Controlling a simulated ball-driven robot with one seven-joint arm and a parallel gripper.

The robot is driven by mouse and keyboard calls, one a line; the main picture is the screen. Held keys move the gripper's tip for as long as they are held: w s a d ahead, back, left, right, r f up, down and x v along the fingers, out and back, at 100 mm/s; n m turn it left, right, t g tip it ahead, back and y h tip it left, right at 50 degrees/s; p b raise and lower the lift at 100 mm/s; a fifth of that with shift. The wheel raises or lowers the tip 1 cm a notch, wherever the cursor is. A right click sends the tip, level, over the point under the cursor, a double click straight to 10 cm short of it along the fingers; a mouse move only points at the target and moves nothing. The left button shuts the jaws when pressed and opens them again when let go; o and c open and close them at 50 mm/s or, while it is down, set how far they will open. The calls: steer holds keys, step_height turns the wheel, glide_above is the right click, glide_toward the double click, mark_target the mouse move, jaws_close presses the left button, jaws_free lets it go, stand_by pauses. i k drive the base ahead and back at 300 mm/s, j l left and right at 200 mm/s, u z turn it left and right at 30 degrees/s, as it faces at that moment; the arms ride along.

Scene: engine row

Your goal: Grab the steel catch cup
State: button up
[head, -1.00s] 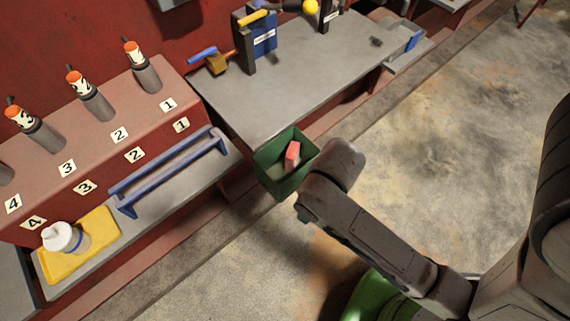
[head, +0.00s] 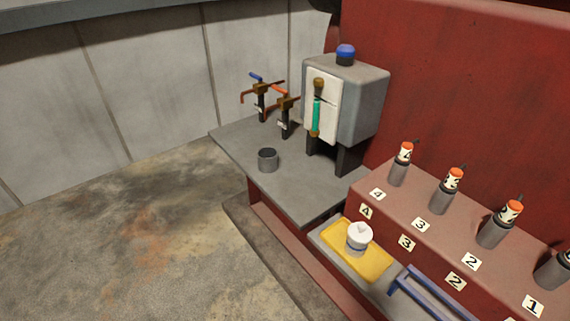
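A grey steel cup (head: 268,160), open at the top, stands upright near the front left edge of the grey bench (head: 305,200) in the head view. It looks like the catch cup. Its inside is dark and I cannot see whether it holds anything. My gripper is not in view, and nothing is touching the cup.
Two taps (head: 261,98) and (head: 285,112) stand behind the cup. A grey tank (head: 362,105) with a blue cap is at their right. A white-lidded jar (head: 359,238) stands on a yellow tray (head: 374,264). The floor (head: 120,235) at left is clear.

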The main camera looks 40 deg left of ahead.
mark_target(267, 156)
steer(key=u, duration=0.85)
steer(key=i+u, duration=0.3)
steer(key=u, duration=0.15)
steer(key=i+l+u, duration=0.1)
steer(key=i+u, duration=0.15)
steer(key=u, duration=0.15)
steer(key=i+l+u, duration=0.15)
steer(key=u, duration=0.3)
steer(key=i+l, duration=0.05)
steer(key=i, duration=0.05)
